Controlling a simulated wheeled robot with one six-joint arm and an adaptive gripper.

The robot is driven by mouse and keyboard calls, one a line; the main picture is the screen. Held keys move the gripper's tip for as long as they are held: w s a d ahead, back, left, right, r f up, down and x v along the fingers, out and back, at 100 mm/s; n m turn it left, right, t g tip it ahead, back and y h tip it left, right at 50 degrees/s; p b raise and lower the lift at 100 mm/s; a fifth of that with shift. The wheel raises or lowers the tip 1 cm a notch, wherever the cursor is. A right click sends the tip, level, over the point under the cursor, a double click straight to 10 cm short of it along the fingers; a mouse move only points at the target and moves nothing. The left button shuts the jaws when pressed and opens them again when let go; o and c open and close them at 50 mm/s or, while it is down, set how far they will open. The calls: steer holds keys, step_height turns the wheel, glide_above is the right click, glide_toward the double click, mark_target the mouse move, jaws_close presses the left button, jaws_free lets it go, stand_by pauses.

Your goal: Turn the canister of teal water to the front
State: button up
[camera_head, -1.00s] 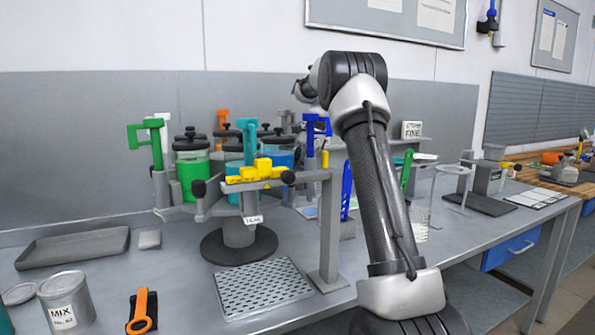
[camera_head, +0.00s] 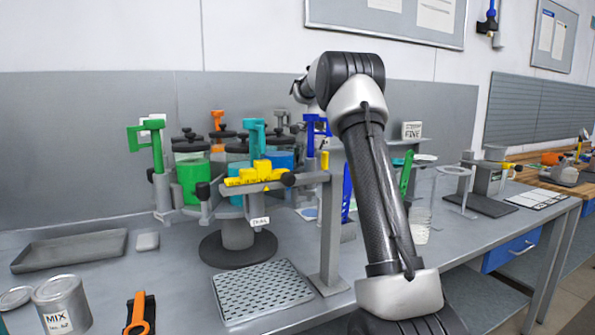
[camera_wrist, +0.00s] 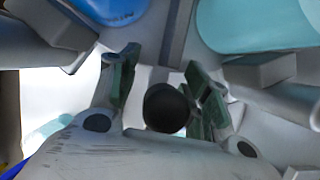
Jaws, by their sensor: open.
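A round carousel (camera_head: 238,247) carries canisters with black lids. The green canister (camera_head: 193,180) is at its left. The teal canister (camera_head: 236,175) is just right of it, partly behind a teal clamp post (camera_head: 253,140). The blue canister (camera_head: 281,163) is further right and back. In the wrist view, blue (camera_wrist: 113,10) is upper left and teal (camera_wrist: 255,22) upper right. My gripper (camera_wrist: 160,88) is open, its green-padded fingers on either side of a round black knob (camera_wrist: 167,107). Contact is not clear. In the head view the gripper is hidden.
A yellow piece (camera_head: 262,174) sits on a fixed grey frame (camera_head: 331,225) at the carousel's front, above a tag (camera_head: 259,221) seemingly reading TEAL. A perforated plate (camera_head: 262,291) lies in front. A MIX can (camera_head: 62,305) and grey tray (camera_head: 70,250) are left.

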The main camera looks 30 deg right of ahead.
steer(key=v, duration=1.2)
stand_by(0.4)
